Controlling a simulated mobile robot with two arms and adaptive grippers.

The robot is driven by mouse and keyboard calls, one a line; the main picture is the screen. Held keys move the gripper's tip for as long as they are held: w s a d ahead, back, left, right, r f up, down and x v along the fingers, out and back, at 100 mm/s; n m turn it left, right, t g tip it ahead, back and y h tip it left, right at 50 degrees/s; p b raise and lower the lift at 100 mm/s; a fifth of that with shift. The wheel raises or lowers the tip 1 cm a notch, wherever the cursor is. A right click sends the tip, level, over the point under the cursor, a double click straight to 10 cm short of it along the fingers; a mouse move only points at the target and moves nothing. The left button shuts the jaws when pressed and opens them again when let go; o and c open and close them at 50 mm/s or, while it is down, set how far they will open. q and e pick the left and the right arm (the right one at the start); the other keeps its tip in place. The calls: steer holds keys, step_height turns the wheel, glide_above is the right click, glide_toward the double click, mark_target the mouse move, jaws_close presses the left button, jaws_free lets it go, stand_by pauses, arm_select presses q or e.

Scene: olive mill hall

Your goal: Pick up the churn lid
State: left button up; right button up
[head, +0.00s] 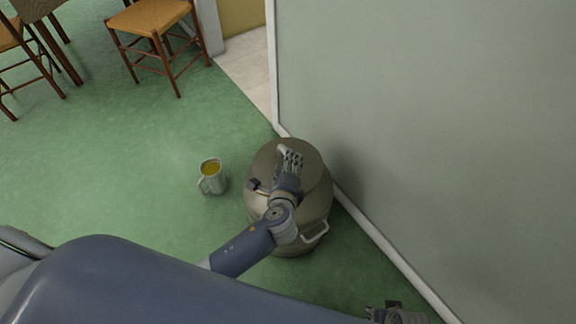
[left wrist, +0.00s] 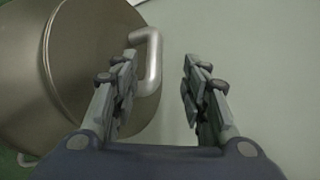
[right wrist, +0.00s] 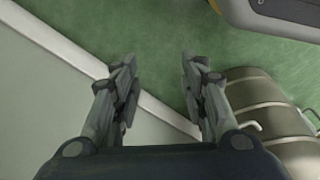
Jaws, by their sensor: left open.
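The churn lid (head: 313,168) is a round dull metal disc on top of the churn (head: 262,208). In the left wrist view the lid (left wrist: 82,65) fills the left side, with a pale loop handle (left wrist: 153,62). My left gripper (head: 291,157) is over the lid. Its fingers (left wrist: 160,65) are spread, with part of the loop between them, nearer the left finger. I cannot tell if they touch. My right gripper (right wrist: 160,65) is open and empty beside the wall; in the head view it shows only at the bottom edge (head: 395,312).
A pale wall (head: 430,120) with a white skirting board stands close to the churn's right. A mug (head: 212,180) with yellow liquid stands on the green floor left of the churn. Wooden chairs (head: 150,40) stand at the back left.

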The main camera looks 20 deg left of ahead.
arm_select(q)
steer(key=x, duration=0.1)
steer(key=b+x, duration=0.1)
steer(key=x, duration=0.3)
steer(key=shift+s+a+f, duration=0.1)
steer(key=shift+a+f, duration=0.25)
arm_select(e)
steer(key=r, duration=0.1)
steer(key=w+r, duration=0.1)
steer(key=r, duration=0.3)
steer(key=shift+w+r, duration=0.2)
steer(key=shift+w, duration=0.1)
arm_select(q)
steer(key=shift+w, duration=0.25)
jaws_close()
